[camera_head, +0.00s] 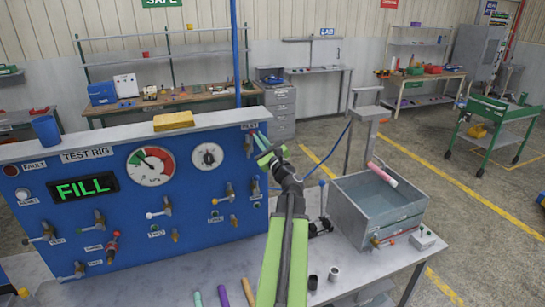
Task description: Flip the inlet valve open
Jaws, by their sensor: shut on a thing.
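The blue test rig panel (130,195) stands at the left with several small lever valves on its face. The labels beside the valves are too small to read, so I cannot tell which is the inlet valve. One lever valve (98,220) sits under the green FILL display, and a red-handled one (113,247) is lower down. My gripper (268,150) is at the panel's upper right end, by the REST label, away from these two valves. It is shut on what looks like a slim teal tube (261,138); the contact itself is small and partly hidden.
A grey open bin (379,212) with a pink-tipped tube on its rim stands to the right of my arm. Teal, purple and orange tube ends (223,295) and two small cups (334,273) are at the bench front. A yellow sponge (173,121) lies on the rig top.

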